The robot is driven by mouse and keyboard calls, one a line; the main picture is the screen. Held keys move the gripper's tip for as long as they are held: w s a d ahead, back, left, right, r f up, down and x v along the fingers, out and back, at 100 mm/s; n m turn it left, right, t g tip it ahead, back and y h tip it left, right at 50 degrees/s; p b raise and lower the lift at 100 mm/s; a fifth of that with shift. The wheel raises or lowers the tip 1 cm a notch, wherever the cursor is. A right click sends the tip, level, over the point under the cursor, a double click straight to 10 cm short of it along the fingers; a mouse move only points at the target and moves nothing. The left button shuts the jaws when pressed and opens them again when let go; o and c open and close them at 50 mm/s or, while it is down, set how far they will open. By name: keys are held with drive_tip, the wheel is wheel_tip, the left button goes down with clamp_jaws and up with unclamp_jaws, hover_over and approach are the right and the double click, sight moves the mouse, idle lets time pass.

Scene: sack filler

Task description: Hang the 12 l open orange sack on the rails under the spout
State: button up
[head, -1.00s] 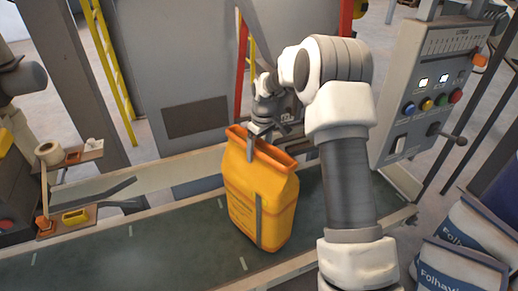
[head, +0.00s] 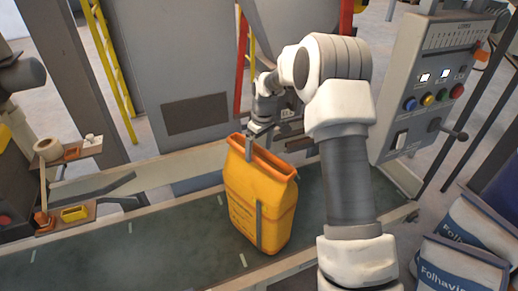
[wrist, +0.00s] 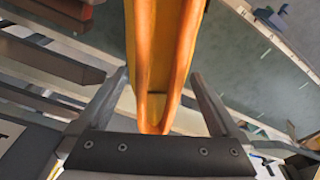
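The orange sack (head: 258,205) stands upright on the dark conveyor belt, its open mouth facing up with a darker orange rim. A grey strip runs down its front edge. My gripper (head: 256,140) is over the far left end of the mouth. In the wrist view the sack's rim (wrist: 165,75) runs between the two fingers of my gripper (wrist: 162,85), with a gap on each side. The fingers are wide apart and grip nothing. Grey bars (head: 292,138), apparently the rails, lie right of my gripper, partly behind my arm. The spout is not clearly visible.
The conveyor belt (head: 120,245) is clear to the left of the sack. A control panel (head: 428,85) with coloured buttons and a lever stands at right. Blue and white sacks (head: 462,262) are at lower right. Small shelves (head: 82,152) with a tape roll stand at left.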

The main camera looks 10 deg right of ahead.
drive_tip(key=shift+r, duration=0.15)
drive_tip(key=shift+r+p, duration=0.35)
drive_tip(key=s+r+m+t, duration=0.1)
drive_tip(key=s+r, duration=0.3)
drive_tip(key=r, duration=0.5)
drive_tip(key=s+r+m, duration=0.1)
drive_tip(key=s+r, duration=0.4)
drive_tip(key=r, duration=0.4)
drive_tip(key=s+r+m+t, duration=0.1)
drive_tip(key=s+r+m, duration=0.1)
drive_tip(key=s, duration=1.1)
drive_tip(key=s+r+m+t, duration=0.2)
drive_tip(key=s, duration=1.2)
drive_tip(key=shift+s+r+m+h, duration=0.15)
drive_tip(key=shift+s+m+h, duration=0.05)
drive_tip(key=shift+m+h, duration=0.2)
